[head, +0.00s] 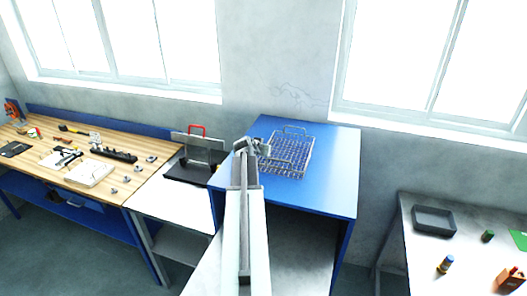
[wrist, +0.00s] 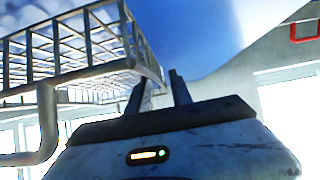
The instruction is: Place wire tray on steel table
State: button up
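The wire tray (head: 289,158) is a metal mesh basket with raised handles on the blue table (head: 335,180). In the wrist view the tray (wrist: 75,50) fills the upper left, with one handle bar at far left. My gripper (head: 252,146) is at the tray's left side in the head view. Contact cannot be told. Two pale grey, steel-looking surfaces show: one left of the blue table (head: 170,208) and a table at right (head: 425,262).
A wooden workbench (head: 125,190) with several tools is farther left. The right table holds a grey bin (head: 434,220), small bottles and an orange object (head: 510,280). The blue table's front is clear.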

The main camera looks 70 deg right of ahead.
jog(key=p+v, duration=0.6)
jog(key=v, duration=0.5)
jog(key=shift+a+r, duration=0.1)
jog(key=shift+r, duration=0.15)
jog(key=shift+a+r, duration=0.1)
jog(key=shift+a, duration=0.2)
